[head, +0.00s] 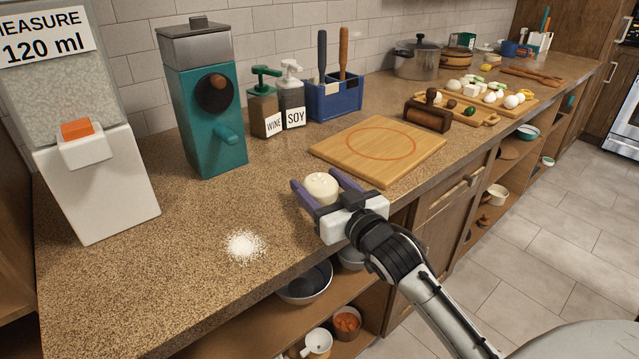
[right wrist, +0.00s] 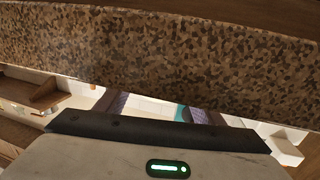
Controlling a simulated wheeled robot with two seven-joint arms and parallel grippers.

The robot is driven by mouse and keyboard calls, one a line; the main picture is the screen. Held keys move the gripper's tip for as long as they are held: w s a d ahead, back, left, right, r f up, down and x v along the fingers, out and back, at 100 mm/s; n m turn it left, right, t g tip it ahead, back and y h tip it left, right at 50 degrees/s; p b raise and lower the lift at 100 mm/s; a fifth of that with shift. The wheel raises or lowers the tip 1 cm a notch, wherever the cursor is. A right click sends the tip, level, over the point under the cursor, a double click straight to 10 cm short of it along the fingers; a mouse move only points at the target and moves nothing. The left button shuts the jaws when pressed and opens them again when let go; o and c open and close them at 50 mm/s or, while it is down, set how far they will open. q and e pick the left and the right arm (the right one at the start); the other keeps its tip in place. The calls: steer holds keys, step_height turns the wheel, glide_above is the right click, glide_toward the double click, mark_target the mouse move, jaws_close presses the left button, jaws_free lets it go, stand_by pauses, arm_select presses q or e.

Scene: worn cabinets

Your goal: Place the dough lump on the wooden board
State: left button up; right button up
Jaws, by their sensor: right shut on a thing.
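The dough lump (head: 322,187) is a small cream-white ball in the head view. My right gripper (head: 318,188) is shut on it, with one purple finger on each side. It is near the counter's front edge; whether the lump touches the counter cannot be told. The wooden board (head: 378,150) lies flat on the counter, behind and to the right of the gripper, with a reddish circle marked on it and nothing on it. In the right wrist view the finger parts (right wrist: 158,108) show below a speckled counter band, and the lump cannot be made out. My left gripper is not in view.
A white powder patch (head: 244,246) lies on the counter to the left. A brown wooden press (head: 428,116) stands just beyond the board. Pump bottles (head: 291,95) and a blue utensil holder (head: 334,97) stand behind. A teal dispenser (head: 207,110) stands at left.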

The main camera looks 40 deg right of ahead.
steer(key=o, duration=1.2)
steer(key=shift+f, duration=0.1)
